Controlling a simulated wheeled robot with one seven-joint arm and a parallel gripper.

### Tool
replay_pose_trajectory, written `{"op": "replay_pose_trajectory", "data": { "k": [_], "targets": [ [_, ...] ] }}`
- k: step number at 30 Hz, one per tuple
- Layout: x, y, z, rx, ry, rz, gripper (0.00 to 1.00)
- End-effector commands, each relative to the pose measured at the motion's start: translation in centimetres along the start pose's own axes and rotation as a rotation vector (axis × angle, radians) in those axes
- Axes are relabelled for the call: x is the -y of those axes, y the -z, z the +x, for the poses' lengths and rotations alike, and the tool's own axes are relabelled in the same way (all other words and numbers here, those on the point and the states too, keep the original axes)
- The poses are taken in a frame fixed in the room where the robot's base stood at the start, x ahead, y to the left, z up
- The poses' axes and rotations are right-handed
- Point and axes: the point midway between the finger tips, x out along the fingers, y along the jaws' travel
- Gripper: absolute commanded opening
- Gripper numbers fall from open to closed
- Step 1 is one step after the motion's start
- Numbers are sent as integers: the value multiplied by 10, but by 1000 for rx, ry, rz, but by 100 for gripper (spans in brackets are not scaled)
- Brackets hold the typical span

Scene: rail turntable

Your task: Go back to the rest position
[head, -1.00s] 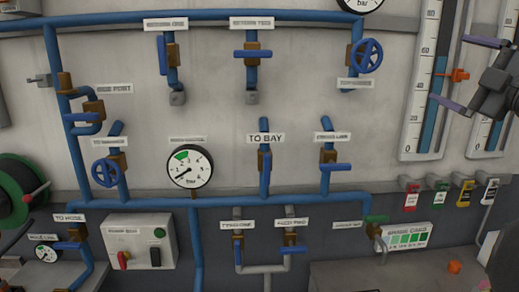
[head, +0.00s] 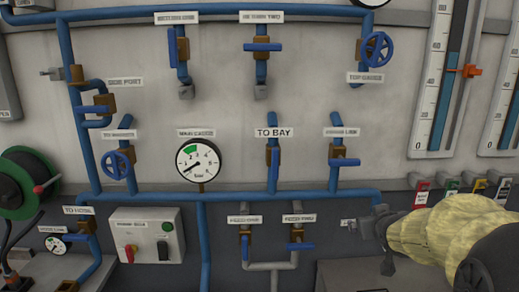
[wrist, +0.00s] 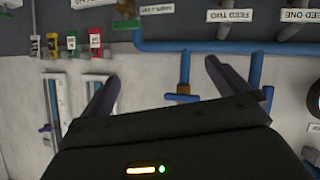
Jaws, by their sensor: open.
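My gripper (head: 380,240) is in the lower right of the head view, in front of the lower right end of the blue pipework, with my arm in a yellowish sleeve behind it. In the wrist view my gripper (wrist: 164,80) shows two dark fingers spread wide apart, with nothing between them. That view is upside down and shows the wall panel ahead. The arm hides the lower right part of the panel in the head view.
Blue pipes (head: 230,198) with levers and handwheels cover the wall around a round gauge (head: 199,162). A tall scale (head: 434,90) with an orange pointer (head: 470,71) stands at right. A grey switch box (head: 145,235) is at lower left.

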Motion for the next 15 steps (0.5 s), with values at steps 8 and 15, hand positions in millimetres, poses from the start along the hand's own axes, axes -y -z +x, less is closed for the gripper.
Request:
{"op": "replay_pose_trajectory", "data": {
  "k": [8, 15],
  "targets": [
    [98, -139, -36, 440, 145, 58, 100],
    [150, -227, -94, 752, 240, 64, 100]
  ]
}}
